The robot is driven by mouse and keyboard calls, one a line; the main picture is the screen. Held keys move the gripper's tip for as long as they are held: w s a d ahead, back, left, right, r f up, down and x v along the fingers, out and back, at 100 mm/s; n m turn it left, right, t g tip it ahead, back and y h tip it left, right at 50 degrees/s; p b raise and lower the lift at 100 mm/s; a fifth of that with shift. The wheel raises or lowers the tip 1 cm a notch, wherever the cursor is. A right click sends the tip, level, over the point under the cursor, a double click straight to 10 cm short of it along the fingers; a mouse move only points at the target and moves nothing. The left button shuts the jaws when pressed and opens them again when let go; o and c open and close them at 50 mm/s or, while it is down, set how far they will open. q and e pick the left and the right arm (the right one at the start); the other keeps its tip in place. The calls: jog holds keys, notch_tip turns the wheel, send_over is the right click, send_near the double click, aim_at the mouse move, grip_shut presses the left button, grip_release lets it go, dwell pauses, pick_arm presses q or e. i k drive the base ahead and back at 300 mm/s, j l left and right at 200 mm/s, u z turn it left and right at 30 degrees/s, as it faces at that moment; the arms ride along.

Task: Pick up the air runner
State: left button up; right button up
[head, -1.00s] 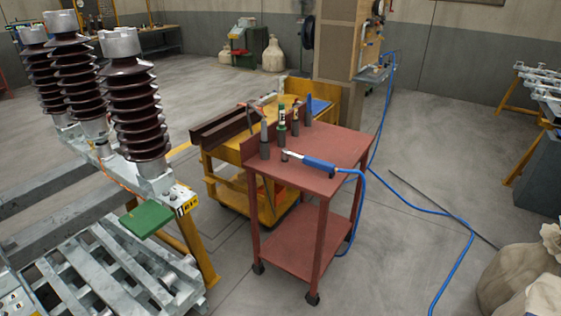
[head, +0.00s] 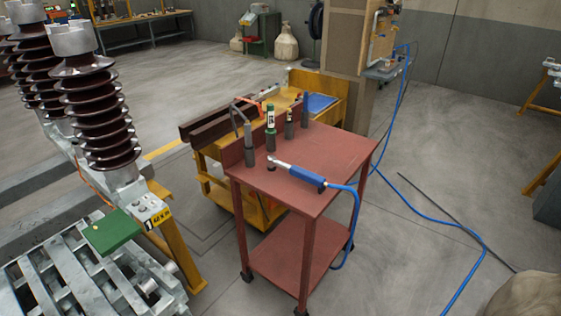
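The air runner (head: 305,175) is a blue-bodied tool with a silver head. It lies on the top of a red cart (head: 335,155), near its front edge, head pointing left toward the upright tools. A blue hose (head: 356,215) runs from its right end, hangs over the cart's side and appears to continue across the floor. Neither of my grippers shows in the head view, and nothing is touching the air runner.
Several upright tools (head: 270,130) stand along the cart's left edge. A yellow cart (head: 215,185) stands behind it. Brown ribbed insulators (head: 100,110) on a metal frame stand at the left, with a green block (head: 112,232). The floor right of the cart is open apart from the hose and a dark rod.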

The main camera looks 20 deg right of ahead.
aim_at(303, 174)
jog(key=i+l+u, duration=0.1)
jog(key=l, duration=0.6)
jog(key=i+l+u, duration=0.15)
jog(key=l, duration=0.6)
jog(key=i+l+u, duration=0.1)
jog(key=l, duration=0.65)
jog(key=i+l+u, duration=0.15)
jog(key=l, duration=0.6)
